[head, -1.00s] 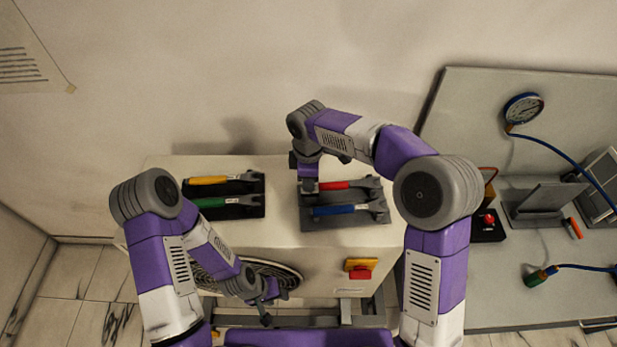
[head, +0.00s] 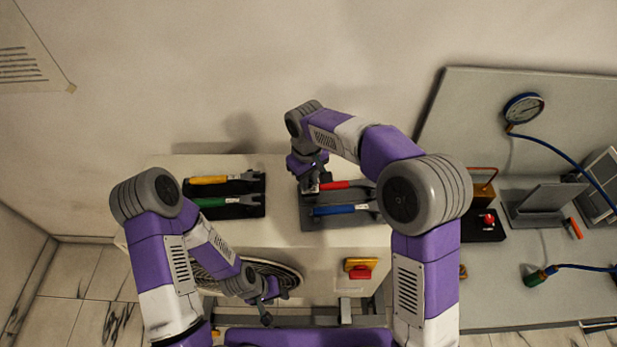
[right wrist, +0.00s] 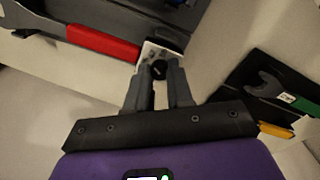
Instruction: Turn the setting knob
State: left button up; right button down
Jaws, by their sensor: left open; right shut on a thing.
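A small round black knob (right wrist: 159,69) sits by a white marked plate (right wrist: 151,52) in the right wrist view. My right gripper (right wrist: 159,78) is shut on it, one finger on each side. In the head view my right gripper (head: 313,186) is at the left end of the red-handled tool on the bench top, and its own wrist hides the knob. My left gripper (head: 267,302) is open and empty, low in front of the bench, near a round coiled part.
A red-handled tool (head: 346,185) and a blue-handled tool (head: 336,210) lie right beside the right gripper. Yellow- and green-handled tools (head: 208,180) lie on a dark holder to the left. A red button (head: 360,272) is on the bench front. A gauge (head: 523,107) hangs at right.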

jog(key=shift+m, duration=0.7)
jog(key=c, duration=1)
grip_release()
notch_tip(320, 180, up, 8)
jog(key=shift+a+f, duration=0.1)
jog(key=shift+f, duration=0.1)
